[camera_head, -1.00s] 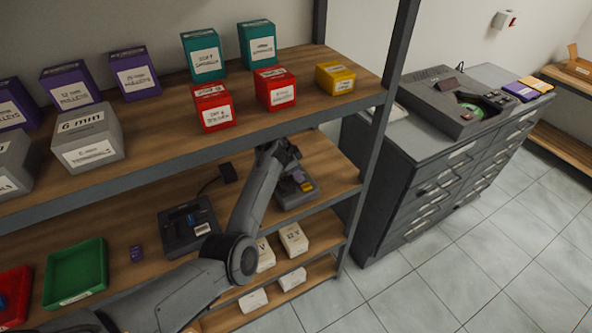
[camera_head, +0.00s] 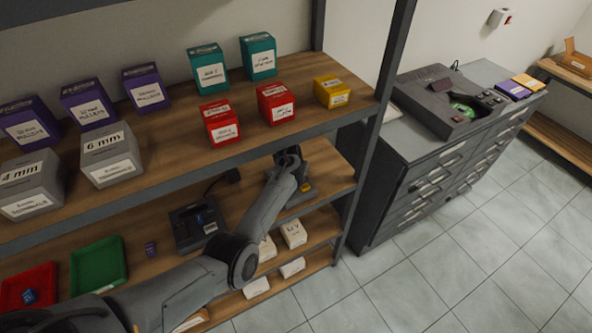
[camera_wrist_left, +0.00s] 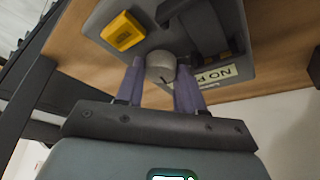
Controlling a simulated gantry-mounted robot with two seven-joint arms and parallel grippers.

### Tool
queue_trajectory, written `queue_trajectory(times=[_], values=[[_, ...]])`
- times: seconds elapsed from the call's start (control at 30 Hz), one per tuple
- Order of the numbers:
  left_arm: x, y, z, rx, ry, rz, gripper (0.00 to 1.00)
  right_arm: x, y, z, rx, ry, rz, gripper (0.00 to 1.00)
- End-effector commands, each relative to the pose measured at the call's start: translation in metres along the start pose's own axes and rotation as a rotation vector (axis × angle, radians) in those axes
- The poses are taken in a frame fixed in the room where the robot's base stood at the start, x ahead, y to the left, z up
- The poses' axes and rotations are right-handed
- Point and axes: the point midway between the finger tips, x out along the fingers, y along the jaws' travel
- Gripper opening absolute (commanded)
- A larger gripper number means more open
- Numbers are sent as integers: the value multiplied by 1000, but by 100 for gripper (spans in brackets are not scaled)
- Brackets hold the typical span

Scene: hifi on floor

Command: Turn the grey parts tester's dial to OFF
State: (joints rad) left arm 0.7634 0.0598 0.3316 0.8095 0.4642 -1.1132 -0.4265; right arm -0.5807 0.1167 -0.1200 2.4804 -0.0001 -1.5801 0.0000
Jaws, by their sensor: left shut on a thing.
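The grey parts tester (camera_wrist_left: 225,45) fills the upper part of the left wrist view, with a yellow block (camera_wrist_left: 123,31), a dark slot area and a partly cut-off label. Its round grey dial (camera_wrist_left: 160,66) has a dark pointer mark; I cannot read any settings beside it. My left gripper (camera_wrist_left: 160,72) is shut on the dial, one finger on each side. In the head view, the tester (camera_head: 303,192) sits on the middle shelf at the right end, mostly hidden by my left arm. My right gripper is not in view.
The upper shelf (camera_head: 190,140) with several labelled boxes overhangs the tester. A dark device (camera_head: 197,226) and a green tray (camera_head: 98,265) are left on the same shelf. A rack post (camera_head: 372,130) and grey drawer cabinet (camera_head: 425,160) stand right. Floor at right is clear.

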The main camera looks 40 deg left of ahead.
Motion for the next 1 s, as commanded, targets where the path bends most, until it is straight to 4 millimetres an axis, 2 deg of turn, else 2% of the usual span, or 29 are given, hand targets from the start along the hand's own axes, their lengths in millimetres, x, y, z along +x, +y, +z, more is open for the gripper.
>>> queue_trajectory(times=[0.23,0.47,1.0], values=[[0,2,-1,-216,0,-91,7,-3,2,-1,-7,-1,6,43],[3,4,0,-418,1,-174,7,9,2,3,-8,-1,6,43],[7,5,-1,-816,1,-339,7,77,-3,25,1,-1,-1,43]])
